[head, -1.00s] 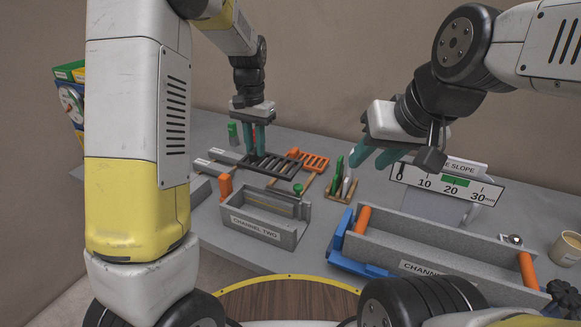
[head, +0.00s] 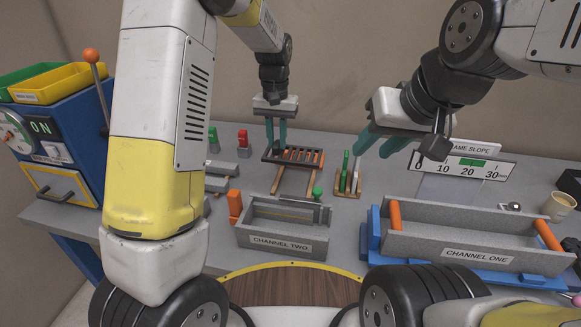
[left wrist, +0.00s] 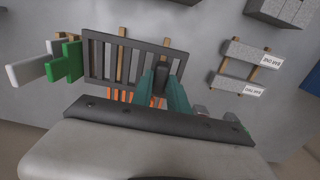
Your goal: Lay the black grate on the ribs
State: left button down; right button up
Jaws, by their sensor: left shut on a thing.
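The black grate (head: 265,157) is a barred rectangle. It also shows in the left wrist view (left wrist: 110,60), over wooden strips (head: 277,181). My left gripper (head: 276,143) is shut on the grate near one edge; its teal fingers (left wrist: 161,90) close on a dark part there. Orange bars (head: 302,154) show through and behind the grate. I cannot tell how high it is above the strips. The grey box marked CHANNEL TWO (head: 280,244) stands nearer to me; ribs are not clearly visible in it. My right gripper (head: 383,146) is open and empty, in the air.
A small wooden rack (head: 347,194) with green and white upright pieces stands right of the grate. CHANNEL ONE (head: 476,255) lies right, before a slope gauge (head: 462,164). Grey bars (head: 217,176) lie left. An orange block (head: 235,206) stands beside CHANNEL TWO. A blue machine (head: 65,140) is far left.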

pick_arm(q)
notch_tip(320, 180, down, 10)
jog(key=shift+r, duration=0.1)
dwell(0.4)
jog(key=shift+f, duration=0.4)
jog(key=c, duration=1.3)
grip_release()
jog(key=shift+r, duration=0.15)
